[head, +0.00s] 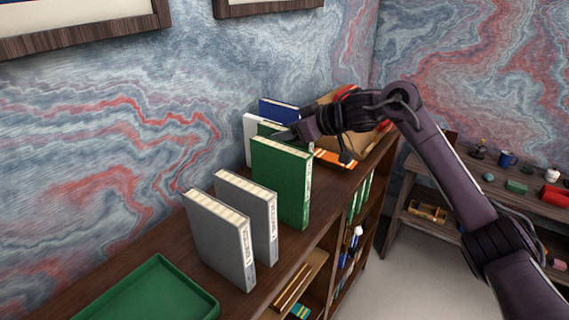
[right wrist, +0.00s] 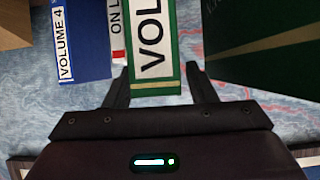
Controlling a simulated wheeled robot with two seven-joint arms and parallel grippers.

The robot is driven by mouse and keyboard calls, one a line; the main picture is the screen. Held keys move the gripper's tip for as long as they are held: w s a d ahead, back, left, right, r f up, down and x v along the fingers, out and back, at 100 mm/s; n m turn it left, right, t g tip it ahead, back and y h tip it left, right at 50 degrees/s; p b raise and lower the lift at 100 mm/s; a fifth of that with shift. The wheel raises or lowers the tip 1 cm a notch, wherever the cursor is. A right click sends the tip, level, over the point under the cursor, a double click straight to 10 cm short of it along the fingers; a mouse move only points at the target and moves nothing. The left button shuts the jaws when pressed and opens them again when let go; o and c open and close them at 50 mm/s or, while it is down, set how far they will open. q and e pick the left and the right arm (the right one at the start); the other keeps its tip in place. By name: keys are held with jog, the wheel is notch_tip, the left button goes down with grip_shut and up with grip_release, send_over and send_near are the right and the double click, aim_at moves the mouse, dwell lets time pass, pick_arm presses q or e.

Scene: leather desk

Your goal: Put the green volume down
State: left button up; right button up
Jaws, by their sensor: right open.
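A green volume with a white spine label reading "VOL" (right wrist: 152,45) stands between the two fingers of my right gripper (right wrist: 158,88) in the right wrist view. The fingers are open, one on each side of it. In the head view my right gripper (head: 291,134) is at the far part of the row on the shelf top, and this green volume (head: 267,129) is mostly hidden behind a nearer, larger green book (head: 280,180). That book also shows at the right of the wrist view (right wrist: 262,45), apart from the gripper. My left gripper is not in view.
Two grey books (head: 219,238) (head: 247,212) stand nearer on the wooden shelf top (head: 160,240). A white book (head: 249,137) and a blue book (head: 278,111) stand close beyond the green volume. A green tray (head: 150,292) lies in front. A lower side table (head: 410,190) holds small items.

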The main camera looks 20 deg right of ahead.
grip_shut()
